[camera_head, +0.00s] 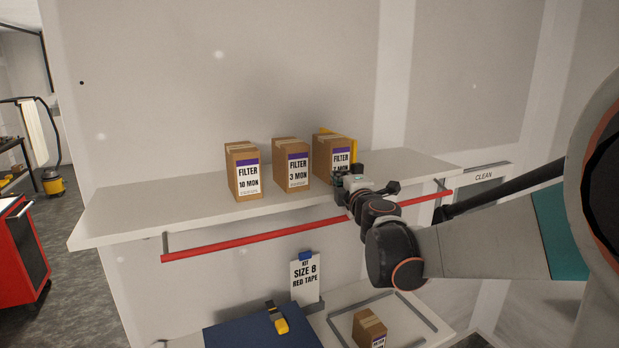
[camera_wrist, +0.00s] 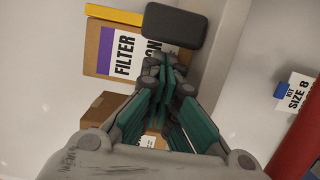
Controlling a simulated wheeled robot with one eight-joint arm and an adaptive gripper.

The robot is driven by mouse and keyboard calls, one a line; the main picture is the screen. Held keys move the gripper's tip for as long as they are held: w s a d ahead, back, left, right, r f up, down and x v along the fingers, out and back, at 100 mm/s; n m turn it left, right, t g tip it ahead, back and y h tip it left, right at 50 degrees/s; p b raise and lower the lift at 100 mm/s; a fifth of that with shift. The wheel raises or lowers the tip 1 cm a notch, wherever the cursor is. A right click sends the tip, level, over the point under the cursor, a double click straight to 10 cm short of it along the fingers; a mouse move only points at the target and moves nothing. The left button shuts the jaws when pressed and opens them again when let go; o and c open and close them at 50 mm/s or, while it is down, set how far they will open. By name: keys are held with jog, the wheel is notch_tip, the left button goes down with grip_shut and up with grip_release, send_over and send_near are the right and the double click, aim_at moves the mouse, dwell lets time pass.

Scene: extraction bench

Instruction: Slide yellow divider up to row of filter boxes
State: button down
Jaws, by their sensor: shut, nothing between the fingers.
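The yellow divider (camera_head: 354,148) stands upright on the shelf at the right end of the row, partly hidden behind the rightmost filter box (camera_head: 325,158). In the wrist view the divider (camera_wrist: 114,14) shows as a yellow strip along the edge of that box (camera_wrist: 108,62); I cannot tell whether they touch. The middle filter box (camera_head: 291,165) and left filter box (camera_head: 243,171) stand to its left with gaps between. My gripper (camera_head: 343,181) is shut and empty in front of the rightmost box, covering part of its label.
The white shelf (camera_head: 150,205) has free room left of the boxes and some at its right end. A red rail (camera_head: 260,240) runs along its front, below my gripper. A size-card (camera_head: 305,280), a blue board (camera_head: 235,335) and another box (camera_head: 368,328) are below.

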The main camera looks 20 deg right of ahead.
jog(key=shift+s+d+r, duration=0.1)
jog(key=shift+s+d, duration=0.2)
jog(key=shift+w+d+b, duration=0.15)
jog(key=shift+d+b, duration=0.2)
jog(key=shift+b, duration=0.05)
jog(key=shift+d, duration=0.15)
